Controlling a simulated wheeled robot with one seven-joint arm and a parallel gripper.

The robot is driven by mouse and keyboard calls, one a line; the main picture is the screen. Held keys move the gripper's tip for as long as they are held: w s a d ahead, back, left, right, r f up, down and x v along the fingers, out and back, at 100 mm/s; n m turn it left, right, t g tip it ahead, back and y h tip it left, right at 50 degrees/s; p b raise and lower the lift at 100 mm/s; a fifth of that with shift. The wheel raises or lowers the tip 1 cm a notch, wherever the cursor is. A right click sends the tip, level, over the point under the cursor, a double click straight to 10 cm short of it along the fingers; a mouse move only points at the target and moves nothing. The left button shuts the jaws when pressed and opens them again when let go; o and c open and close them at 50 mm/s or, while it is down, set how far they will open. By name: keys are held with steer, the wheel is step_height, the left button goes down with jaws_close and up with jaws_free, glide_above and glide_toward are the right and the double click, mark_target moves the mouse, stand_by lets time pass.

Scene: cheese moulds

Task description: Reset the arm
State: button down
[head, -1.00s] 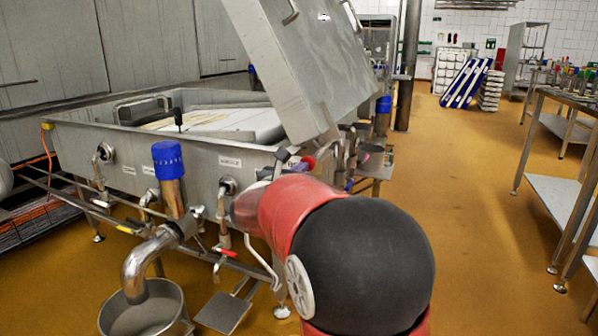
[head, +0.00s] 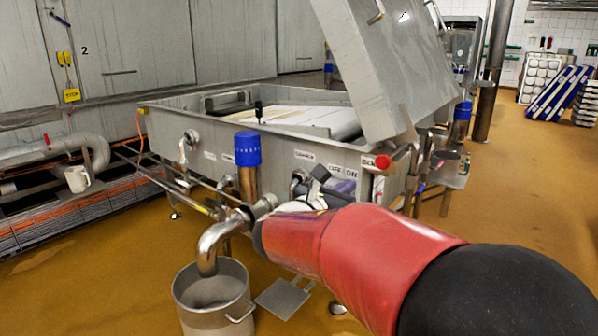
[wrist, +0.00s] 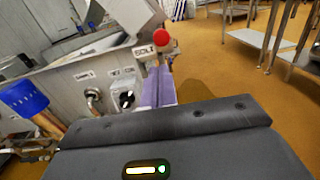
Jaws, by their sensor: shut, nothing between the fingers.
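My red and black arm reaches from the lower right across the head view, toward the front of a steel vat (head: 290,160). My gripper (wrist: 157,72) shows in the wrist view as two pale purple fingers close together beyond the dark wrist housing. It is shut and empty.
The vat's raised lid (head: 385,70) leans above it. A blue-capped pipe (head: 247,150), a red knob (head: 382,162) and a black dial (wrist: 127,100) are near my gripper. A steel bucket (head: 214,298) stands on the floor. Open floor lies to the right.

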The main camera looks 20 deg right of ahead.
steer(key=s+d+f+m+g+y+p, duration=0.1)
steer(key=s+f+m+g+y, duration=0.25)
steer(key=s+m, duration=0.4)
steer(key=s+d+f+m+g+y+p, duration=0.1)
steer(key=s+f+m+g+y, duration=0.1)
steer(key=s+f+m, duration=0.35)
steer(key=s+a+f+m+y, duration=0.2)
steer(key=s+a+m+y, duration=0.7)
steer(key=s+a+m, duration=0.3)
steer(key=shift+a+f+p, duration=0.2)
steer(key=shift+f+p, duration=0.05)
steer(key=shift+p, duration=0.2)
